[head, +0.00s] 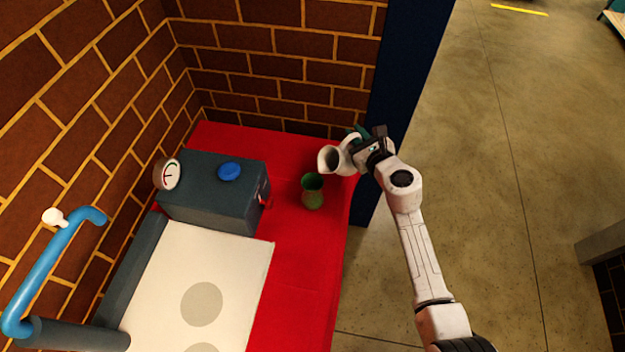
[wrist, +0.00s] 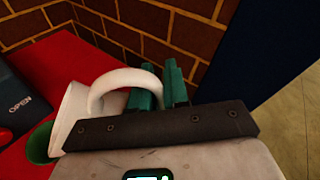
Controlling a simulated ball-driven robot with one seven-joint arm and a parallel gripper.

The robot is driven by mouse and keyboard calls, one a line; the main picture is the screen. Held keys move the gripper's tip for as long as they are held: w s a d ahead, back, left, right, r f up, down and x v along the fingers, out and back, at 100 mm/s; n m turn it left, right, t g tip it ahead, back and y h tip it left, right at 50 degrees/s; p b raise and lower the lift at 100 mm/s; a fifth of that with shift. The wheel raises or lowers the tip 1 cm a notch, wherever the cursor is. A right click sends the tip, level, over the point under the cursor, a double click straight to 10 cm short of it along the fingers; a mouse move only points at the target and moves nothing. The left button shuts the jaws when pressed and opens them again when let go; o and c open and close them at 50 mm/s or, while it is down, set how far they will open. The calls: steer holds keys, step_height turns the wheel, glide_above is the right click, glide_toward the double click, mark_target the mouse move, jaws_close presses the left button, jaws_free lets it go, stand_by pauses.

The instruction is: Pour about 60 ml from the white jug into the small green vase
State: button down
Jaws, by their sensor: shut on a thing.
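The white jug (head: 332,160) is held up at the right side of the red table, tilted with its mouth toward the left. My gripper (head: 357,140) is shut on the jug's handle. In the wrist view the green fingers (wrist: 160,88) close around the handle of the jug (wrist: 75,112). The small green vase (head: 312,192) stands upright on the red table, just below and left of the jug in the head view. Part of its rim (wrist: 40,142) shows at the left of the wrist view. I cannot tell whether liquid is flowing.
A dark grey box (head: 215,205) with a blue knob (head: 229,171) stands left of the vase. A white panel with grey discs (head: 240,285) lies in front. A blue pipe (head: 45,275) is at the far left. Brick walls and a blue post (head: 405,70) close the back.

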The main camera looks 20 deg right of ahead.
steer(key=shift+a+r, duration=0.1)
steer(key=shift+r, duration=0.3)
steer(key=shift+s+a+r+n+t+h, duration=0.1)
steer(key=shift+a+r+n+t+h, duration=0.1)
steer(key=shift+a+r+n, duration=0.3)
steer(key=shift+a+r+n+t+h, duration=0.1)
steer(key=shift+a+r+n+h, duration=0.1)
steer(key=shift+r+n, duration=0.45)
stand_by(0.7)
steer(key=shift+a+r+n, duration=0.3)
steer(key=shift+r+n, duration=0.15)
stand_by(1.5)
steer(key=shift+s+a+r, duration=0.1)
steer(key=shift+a+r, duration=0.15)
steer(key=shift+a, duration=0.15)
stand_by(0.4)
steer(key=d+f+m, duration=0.3)
steer(key=f, duration=0.1)
steer(key=shift+w+f+y, duration=0.1)
steer(key=shift+w+y, duration=0.15)
steer(key=shift+y, duration=0.15)
steer(key=shift+f+m+g, duration=0.25)
steer(key=shift+m+g, duration=0.05)
steer(key=shift+g, duration=0.1)
steer(key=shift+d+f+m+y, duration=0.15)
steer(key=shift+d+f+m, duration=0.15)
steer(key=shift+f, duration=0.1)
steer(key=shift+d+f+m+y, duration=0.15)
steer(key=shift+f+m, duration=0.15)
steer(key=shift+f, duration=0.1)
